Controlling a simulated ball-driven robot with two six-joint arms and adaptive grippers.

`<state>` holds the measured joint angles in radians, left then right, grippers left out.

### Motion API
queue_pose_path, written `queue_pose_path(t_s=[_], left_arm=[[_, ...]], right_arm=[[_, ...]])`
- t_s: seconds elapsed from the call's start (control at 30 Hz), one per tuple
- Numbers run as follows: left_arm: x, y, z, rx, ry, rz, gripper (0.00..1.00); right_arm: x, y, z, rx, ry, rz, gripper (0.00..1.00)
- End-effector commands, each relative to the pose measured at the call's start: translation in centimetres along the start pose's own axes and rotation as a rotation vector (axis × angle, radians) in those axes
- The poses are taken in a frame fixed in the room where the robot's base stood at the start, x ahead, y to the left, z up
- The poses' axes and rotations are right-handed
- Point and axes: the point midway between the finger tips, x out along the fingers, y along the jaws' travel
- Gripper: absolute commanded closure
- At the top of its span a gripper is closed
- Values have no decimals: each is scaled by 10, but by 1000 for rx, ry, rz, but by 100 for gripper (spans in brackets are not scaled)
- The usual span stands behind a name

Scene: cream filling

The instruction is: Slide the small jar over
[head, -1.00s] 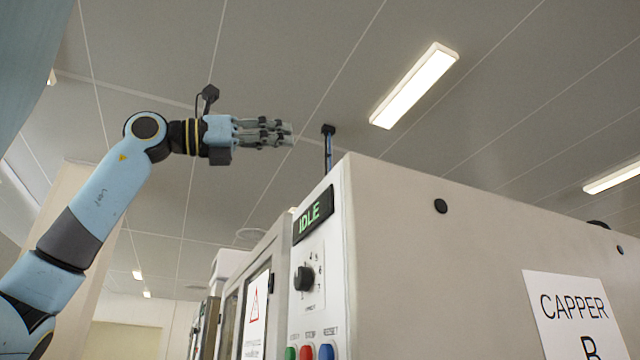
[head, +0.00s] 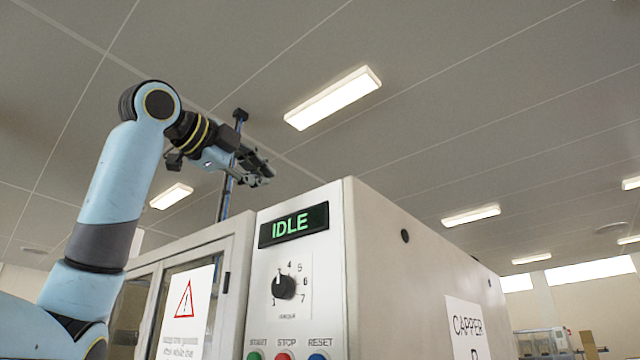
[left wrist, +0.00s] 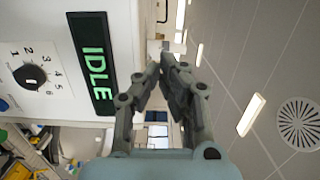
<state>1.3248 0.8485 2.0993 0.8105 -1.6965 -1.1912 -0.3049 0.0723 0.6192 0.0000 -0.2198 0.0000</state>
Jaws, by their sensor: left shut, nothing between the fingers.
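The small jar is not visible in the head view or the left wrist view. My left gripper (head: 266,176) is up in the air in the head view, above and behind the top left edge of the capper machine (head: 420,235). It points to the right and slightly down, and it is shut and empty. In the left wrist view its fingers (left wrist: 165,62) come together beside the machine's IDLE display (left wrist: 92,63). My right gripper is in neither view.
The machine's front has a green-lit IDLE sign (head: 293,225), a dial (head: 284,287) and START, STOP and RESET buttons. A glass-doored cabinet (head: 238,262) with a warning sheet (head: 187,310) adjoins it on the left.

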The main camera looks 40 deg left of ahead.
Motion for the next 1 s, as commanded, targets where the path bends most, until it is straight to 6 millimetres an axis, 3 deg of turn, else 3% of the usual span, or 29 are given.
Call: queue_pose_path(t_s=[0.03, 0.13, 0.27, 0.5, 0.8, 1.0], left_arm=[[0, -2, -19, 1, 65, 9, 100], [3, -8, -30, -6, 95, -2, 100], [13, -10, -33, -8, 100, -6, 100], [59, -12, -37, -13, 99, -3, 100], [118, -13, -41, -11, 96, -5, 100], [137, -11, -43, -10, 94, -8, 100]], right_arm=[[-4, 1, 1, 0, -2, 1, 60], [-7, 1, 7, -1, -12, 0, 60], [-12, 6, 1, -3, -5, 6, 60], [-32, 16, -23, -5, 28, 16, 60], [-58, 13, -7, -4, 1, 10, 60], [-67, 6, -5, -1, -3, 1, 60]])
